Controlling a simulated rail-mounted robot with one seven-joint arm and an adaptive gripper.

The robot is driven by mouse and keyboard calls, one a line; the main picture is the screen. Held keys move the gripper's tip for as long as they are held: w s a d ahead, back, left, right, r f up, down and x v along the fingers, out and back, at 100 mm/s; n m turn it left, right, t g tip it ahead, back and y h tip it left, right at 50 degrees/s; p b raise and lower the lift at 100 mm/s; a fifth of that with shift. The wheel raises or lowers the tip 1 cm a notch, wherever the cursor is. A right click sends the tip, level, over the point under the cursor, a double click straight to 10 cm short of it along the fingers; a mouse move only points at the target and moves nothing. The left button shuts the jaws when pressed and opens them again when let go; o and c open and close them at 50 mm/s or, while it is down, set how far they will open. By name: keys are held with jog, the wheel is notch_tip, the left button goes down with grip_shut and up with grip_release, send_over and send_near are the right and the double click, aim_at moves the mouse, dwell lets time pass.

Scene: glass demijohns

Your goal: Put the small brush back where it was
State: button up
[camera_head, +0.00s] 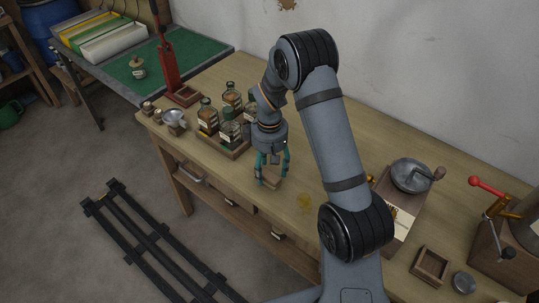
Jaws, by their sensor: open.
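My gripper (272,177) points down over the wooden workbench (240,188), with its teal fingers apart. A small brown thing (272,183) shows at and between the fingertips, low over the bench top or on it. It may be the small brush, but it is too small and partly covered to be sure. I cannot tell whether the fingers touch it. No other brush can be made out in this view.
A wooden tray of glass bottles (237,152) stands just left of my gripper. A grinder (411,175), a small wooden box (430,266) and a red-handled mill (508,225) stand farther right.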

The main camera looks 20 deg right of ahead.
aim_at(270, 171)
notch_tip(270, 171, up, 10)
jog(key=shift+r, duration=0.15)
dwell(0.4)
notch_tip(270, 171, down, 12)
jog(key=shift+s+r, duration=0.15)
jog(key=shift+w+r, duration=0.1)
jog(key=shift+w, duration=0.1)
jog(key=shift+s+r, duration=0.1)
jog(key=shift+r, duration=1.65)
